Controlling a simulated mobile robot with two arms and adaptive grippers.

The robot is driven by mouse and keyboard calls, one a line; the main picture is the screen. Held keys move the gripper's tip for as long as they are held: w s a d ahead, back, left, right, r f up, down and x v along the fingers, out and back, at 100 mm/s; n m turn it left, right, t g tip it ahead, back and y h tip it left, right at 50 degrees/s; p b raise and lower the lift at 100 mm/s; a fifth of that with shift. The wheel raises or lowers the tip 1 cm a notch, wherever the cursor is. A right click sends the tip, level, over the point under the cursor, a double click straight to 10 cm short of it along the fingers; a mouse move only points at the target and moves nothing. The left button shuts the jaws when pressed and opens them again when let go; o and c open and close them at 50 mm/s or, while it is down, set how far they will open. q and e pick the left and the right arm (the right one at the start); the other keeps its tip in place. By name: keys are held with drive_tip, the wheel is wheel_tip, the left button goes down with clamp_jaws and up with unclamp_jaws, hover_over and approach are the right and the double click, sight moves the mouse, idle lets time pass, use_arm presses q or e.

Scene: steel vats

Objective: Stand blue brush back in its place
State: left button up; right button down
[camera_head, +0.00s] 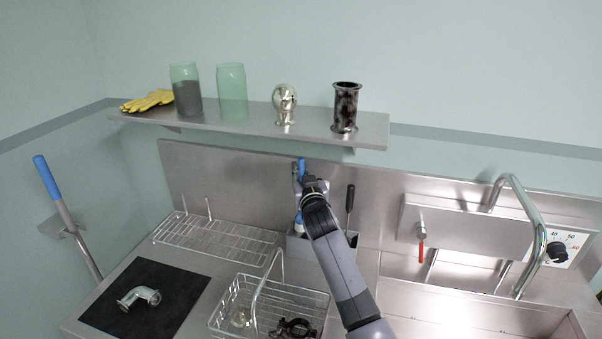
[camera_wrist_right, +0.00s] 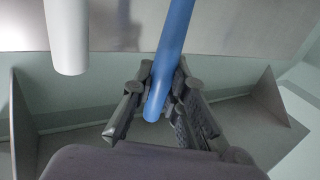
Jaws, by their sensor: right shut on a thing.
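The blue brush's handle (camera_head: 302,167) shows as a short blue tip in front of the steel back panel, below the wall shelf. My right gripper (camera_head: 299,182) is shut on this handle; the handle also shows between the fingers (camera_wrist_right: 160,98) as a long blue rod (camera_wrist_right: 174,45) in the right wrist view. A grey holder (camera_head: 353,240) stands below it on the counter, partly behind my right arm. A blue and white part shows just above the holder; I cannot tell whether the brush is inside it. My left gripper is out of view.
A dark-handled tool (camera_head: 350,198) stands in the holder's right side. A white rod (camera_wrist_right: 67,38) hangs close to the blue handle in the wrist view. The wall shelf (camera_head: 250,124) holds jars and fittings. A wire basket (camera_head: 225,312) and drying rack (camera_head: 200,240) stand left of the arm.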

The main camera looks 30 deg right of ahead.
drive_tip(key=shift+f+b, duration=3.2)
drive_tip(key=shift+f, duration=1.2)
drive_tip(key=c, duration=1.5)
unclamp_jaws()
drive_tip(key=v, duration=1.2)
